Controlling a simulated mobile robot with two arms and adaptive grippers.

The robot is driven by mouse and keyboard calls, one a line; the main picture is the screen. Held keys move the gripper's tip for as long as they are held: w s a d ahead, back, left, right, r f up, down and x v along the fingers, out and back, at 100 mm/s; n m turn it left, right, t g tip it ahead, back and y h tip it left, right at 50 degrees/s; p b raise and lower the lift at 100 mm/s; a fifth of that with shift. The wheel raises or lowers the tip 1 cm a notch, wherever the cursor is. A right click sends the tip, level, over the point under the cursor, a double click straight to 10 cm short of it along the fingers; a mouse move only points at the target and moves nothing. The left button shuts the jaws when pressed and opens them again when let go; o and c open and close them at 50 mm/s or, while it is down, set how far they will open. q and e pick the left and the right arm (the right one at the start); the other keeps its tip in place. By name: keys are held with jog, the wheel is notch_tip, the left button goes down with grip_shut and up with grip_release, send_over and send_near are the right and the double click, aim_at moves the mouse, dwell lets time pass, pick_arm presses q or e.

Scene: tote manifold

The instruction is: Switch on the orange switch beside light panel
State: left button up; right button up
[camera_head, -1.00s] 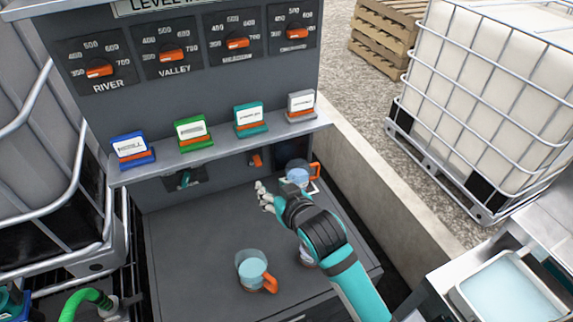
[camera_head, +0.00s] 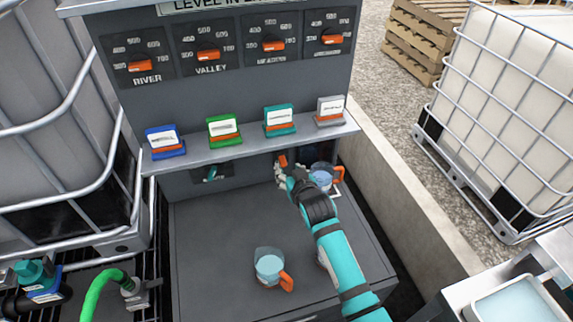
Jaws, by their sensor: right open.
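The orange switch (camera_head: 282,160) is on the back wall of the grey station, under the shelf. It stands left of the recess where a jug with an orange handle (camera_head: 322,176) stands. A pale bordered panel (camera_head: 337,193), perhaps the light panel, shows partly at that jug's base. My right gripper (camera_head: 281,174) is open and empty, just below and in front of the switch in the picture. I cannot tell whether its fingertips touch the switch. The arm and wrist hide part of the recess. My left gripper is out of view.
A second jug (camera_head: 269,268) stands on the grey worktop (camera_head: 215,240), left of my right arm. The shelf (camera_head: 250,143) with several coloured card holders overhangs the switch. Dials with orange pointers are above. A low concrete wall (camera_head: 400,200) runs along the right.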

aim_at(283, 163)
jog(key=shift+x, duration=1.85)
grip_shut()
jog(key=shift+c, duration=1.2)
grip_release()
jog(key=shift+d, duration=0.15)
jog(key=shift+o, duration=1.2)
jog(key=shift+s, duration=0.1)
